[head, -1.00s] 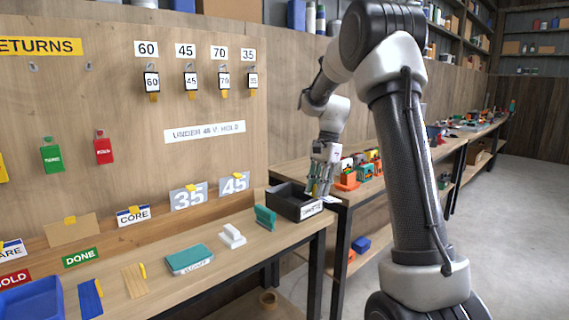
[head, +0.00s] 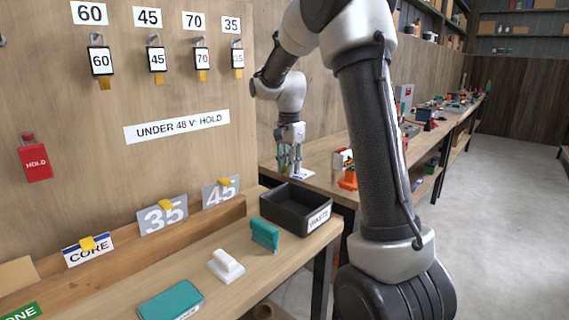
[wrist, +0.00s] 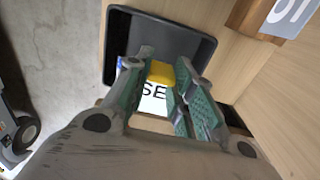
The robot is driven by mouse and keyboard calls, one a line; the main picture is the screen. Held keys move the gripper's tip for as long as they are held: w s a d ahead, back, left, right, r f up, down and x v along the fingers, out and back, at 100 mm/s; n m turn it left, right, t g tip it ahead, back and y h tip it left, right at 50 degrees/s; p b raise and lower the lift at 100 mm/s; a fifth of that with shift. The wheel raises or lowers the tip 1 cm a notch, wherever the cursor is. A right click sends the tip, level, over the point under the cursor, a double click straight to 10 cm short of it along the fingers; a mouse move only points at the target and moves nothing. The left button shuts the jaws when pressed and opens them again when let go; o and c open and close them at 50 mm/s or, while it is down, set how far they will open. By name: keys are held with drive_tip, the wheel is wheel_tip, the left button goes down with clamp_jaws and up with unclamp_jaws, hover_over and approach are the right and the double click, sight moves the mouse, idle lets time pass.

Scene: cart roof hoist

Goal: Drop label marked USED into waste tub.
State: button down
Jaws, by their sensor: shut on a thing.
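The waste tub (head: 322,214) is a black open box with a WASTE label on its front, at the right end of the near bench. It also shows in the wrist view (wrist: 206,50), beyond my fingers. My gripper (head: 290,168) is just above and behind the tub in the head view. In the wrist view my gripper (wrist: 160,82) is shut on the yellow tab of a white label (wrist: 153,103). The letters SE show on the label; the rest is hidden by my fingers. The label (head: 303,174) shows small below my fingers in the head view.
A teal block (head: 265,234), a white handled piece (head: 226,266) and a teal flat box (head: 171,301) lie on the bench left of the tub. Upright 35 (head: 163,215) and 45 (head: 221,192) cards stand behind. Tags hang on the board above.

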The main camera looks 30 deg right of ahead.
drive_tip(key=shift+r, duration=0.15)
wheel_tip(320, 180, down, 8)
drive_tip(key=shift+r, duration=0.25)
idle(0.5)
drive_tip(key=c, duration=0.7)
unclamp_jaws()
drive_tip(key=shift+r, duration=3.5)
